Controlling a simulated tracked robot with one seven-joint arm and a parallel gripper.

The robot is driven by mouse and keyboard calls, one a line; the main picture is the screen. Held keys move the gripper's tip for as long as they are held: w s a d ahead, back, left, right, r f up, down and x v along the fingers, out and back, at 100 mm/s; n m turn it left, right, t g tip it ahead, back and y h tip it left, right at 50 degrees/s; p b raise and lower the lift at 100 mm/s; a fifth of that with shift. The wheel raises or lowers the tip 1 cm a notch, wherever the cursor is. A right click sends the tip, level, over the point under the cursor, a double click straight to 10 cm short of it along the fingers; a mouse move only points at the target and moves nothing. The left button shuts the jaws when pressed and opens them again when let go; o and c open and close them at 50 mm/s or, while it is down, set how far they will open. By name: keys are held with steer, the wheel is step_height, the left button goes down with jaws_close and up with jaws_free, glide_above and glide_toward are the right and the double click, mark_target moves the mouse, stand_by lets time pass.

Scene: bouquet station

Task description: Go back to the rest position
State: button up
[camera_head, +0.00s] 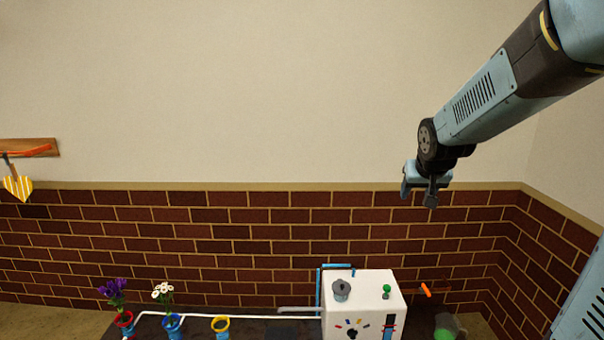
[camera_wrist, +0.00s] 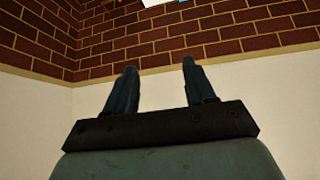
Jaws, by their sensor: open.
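My gripper (camera_head: 419,195) hangs in the air at the right of the head view, at the end of my raised blue-grey arm. It is in front of the wall, above the white box and apart from everything. In the wrist view my gripper (camera_wrist: 157,85) shows two dark fingers spread apart with nothing between them.
A white box (camera_head: 365,305) with a grey knob and a green knob stands low at centre right. Left of it are a yellow-rimmed pot (camera_head: 221,327), white flowers (camera_head: 163,292) and purple flowers (camera_head: 116,291). A green container (camera_head: 446,326) stands right. The space around my gripper is free.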

steer(key=s+a+r+g, duration=0.1)
steer(key=s+a+r, duration=0.1)
steer(key=s, duration=1)
steer(key=s+a+r+n+g+y, duration=0.1)
steer(key=s+a+r, duration=0.1)
steer(key=s, duration=1.1)
steer(key=shift+a, duration=0.4)
